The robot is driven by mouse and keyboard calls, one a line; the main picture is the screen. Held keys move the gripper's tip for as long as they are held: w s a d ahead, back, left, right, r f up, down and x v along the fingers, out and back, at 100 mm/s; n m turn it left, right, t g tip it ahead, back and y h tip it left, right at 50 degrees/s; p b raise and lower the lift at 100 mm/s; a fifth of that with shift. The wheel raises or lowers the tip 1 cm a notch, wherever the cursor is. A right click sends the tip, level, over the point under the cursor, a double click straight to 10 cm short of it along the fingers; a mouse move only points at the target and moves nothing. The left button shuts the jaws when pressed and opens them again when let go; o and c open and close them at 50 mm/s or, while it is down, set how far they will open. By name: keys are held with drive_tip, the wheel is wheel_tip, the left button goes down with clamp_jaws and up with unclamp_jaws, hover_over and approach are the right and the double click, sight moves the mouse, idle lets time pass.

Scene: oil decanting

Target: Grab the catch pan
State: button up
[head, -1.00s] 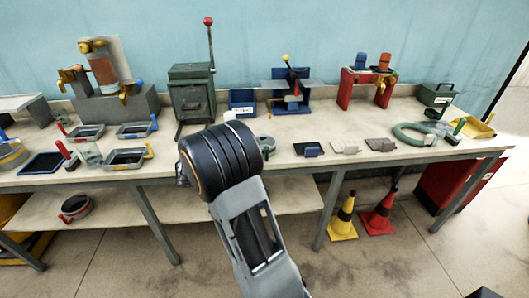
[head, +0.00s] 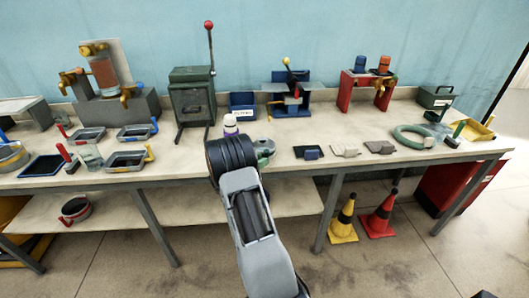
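Several shallow pans lie on the left of the bench in the head view, and I cannot tell which is the catch pan. One grey pan has a yellow handle (head: 128,161), one has a blue handle (head: 136,132), and one has a red handle (head: 87,134). A dark blue tray (head: 41,165) lies at the front left. A round red-and-dark pan (head: 75,209) sits on the lower shelf. A yellow tray (head: 478,131) is at the far right. My gripper is hidden behind my arm, which reaches over the bench's front edge at the middle.
A green press (head: 193,95) with a red-knobbed lever stands at the back. A white-and-purple bottle-like thing (head: 230,124) shows just beyond my arm. A hose coil (head: 413,134) lies at the right. Yellow (head: 344,220) and red (head: 379,216) cones stand on the floor.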

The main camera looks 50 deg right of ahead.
drive_tip(key=shift+s+d+p, duration=0.2)
drive_tip(key=shift+d+p, duration=0.2)
drive_tip(key=shift+d, duration=1)
drive_tip(key=shift+s+d+p, duration=0.15)
drive_tip(key=shift+d+p, duration=0.2)
drive_tip(key=shift+d, duration=1)
drive_tip(key=shift+r, duration=0.1)
clamp_jaws()
